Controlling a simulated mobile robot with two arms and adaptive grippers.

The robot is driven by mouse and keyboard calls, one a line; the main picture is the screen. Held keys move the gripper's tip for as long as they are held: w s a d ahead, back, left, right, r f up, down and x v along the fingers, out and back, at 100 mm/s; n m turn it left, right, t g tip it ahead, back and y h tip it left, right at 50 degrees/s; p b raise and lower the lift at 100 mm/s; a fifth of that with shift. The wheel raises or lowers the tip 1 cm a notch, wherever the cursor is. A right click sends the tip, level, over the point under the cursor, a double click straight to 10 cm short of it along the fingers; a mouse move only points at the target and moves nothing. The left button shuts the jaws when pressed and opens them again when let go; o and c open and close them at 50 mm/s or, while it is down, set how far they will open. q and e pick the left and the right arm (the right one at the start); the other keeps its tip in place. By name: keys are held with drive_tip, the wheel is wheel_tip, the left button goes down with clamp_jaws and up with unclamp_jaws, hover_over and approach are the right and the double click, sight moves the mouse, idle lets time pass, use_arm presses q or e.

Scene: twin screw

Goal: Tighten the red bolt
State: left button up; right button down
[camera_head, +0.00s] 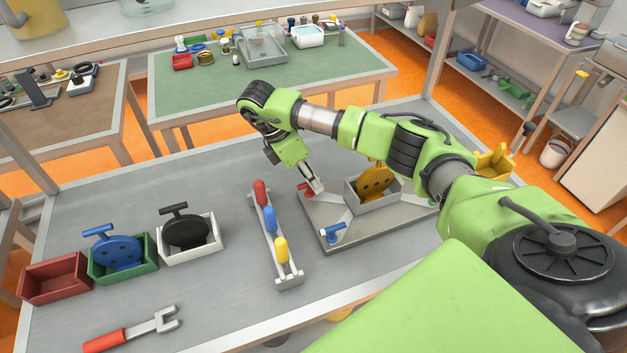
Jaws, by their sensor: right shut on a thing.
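The red bolt (304,188) is a small red handle at the far left corner of a grey fixture plate (325,213). My right gripper (313,186) reaches down to it from above, shut on the bolt; the fingertips partly hide it. A blue bolt (332,233) sits at the plate's near left corner. A yellow disc with dark holes (377,182) stands in a grey box (371,202) in the plate's middle. My right arm hides the plate's right side. My left gripper is not in view.
A rack (288,284) with red, blue and yellow handles stands left of the plate. Red, green and white boxes (55,278) line the table's left; blue and black discs sit in two. A red-handled fork tool (105,340) lies in front. The table between is clear.

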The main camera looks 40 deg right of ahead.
drive_tip(key=shift+a+f, duration=0.1)
drive_tip(key=shift+a, duration=0.05)
drive_tip(key=c, duration=2.1)
unclamp_jaws()
drive_tip(key=shift+w+r, duration=0.15)
drive_tip(key=shift+r, duration=0.25)
drive_tip(key=v, duration=1.1)
drive_tip(key=shift+a, duration=0.2)
